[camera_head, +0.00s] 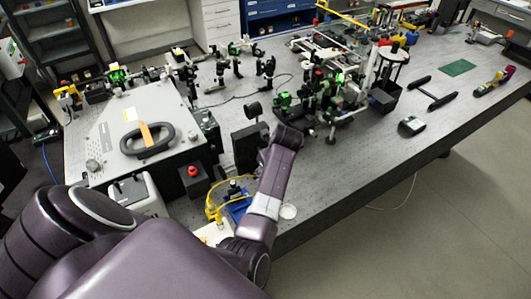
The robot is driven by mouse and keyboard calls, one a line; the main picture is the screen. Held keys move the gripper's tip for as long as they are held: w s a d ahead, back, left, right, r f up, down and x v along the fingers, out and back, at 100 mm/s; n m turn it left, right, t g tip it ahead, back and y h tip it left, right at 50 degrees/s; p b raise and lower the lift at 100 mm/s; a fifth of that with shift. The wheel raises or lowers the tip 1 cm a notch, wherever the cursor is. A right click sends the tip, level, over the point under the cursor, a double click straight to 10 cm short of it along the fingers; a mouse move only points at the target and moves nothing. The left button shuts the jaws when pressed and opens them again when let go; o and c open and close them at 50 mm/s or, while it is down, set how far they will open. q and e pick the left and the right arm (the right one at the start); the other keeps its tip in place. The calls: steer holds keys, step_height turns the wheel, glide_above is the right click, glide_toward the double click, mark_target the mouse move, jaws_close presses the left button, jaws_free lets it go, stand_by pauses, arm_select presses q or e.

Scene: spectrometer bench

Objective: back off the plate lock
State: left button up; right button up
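My purple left arm comes in from the lower left and reaches over the bench's front edge. Its end is beside a black upright plate mount (248,138). The fingers of my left gripper are hidden behind the wrist link. My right gripper is not in view. I cannot clearly make out a plate lock.
A box with a red button (193,175) stands before the instrument box. Yellow cable (212,205) and a blue tray (238,208) lie near my forearm. Optics with green parts (325,95) crowd the bench behind my wrist.

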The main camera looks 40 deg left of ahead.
arm_select(q)
steer(key=shift+a+f, duration=0.1)
steer(key=shift+f, duration=0.2)
jaws_close()
steer(key=shift+s+a+t, duration=0.2)
steer(key=shift+t, duration=0.2)
steer(key=shift+a+r+n+t, duration=0.15)
steer(key=shift+a+n+t, duration=0.15)
steer(key=shift+t, duration=0.2)
steer(key=shift+d+t+h, duration=0.3)
steer(key=shift+t+h, duration=0.1)
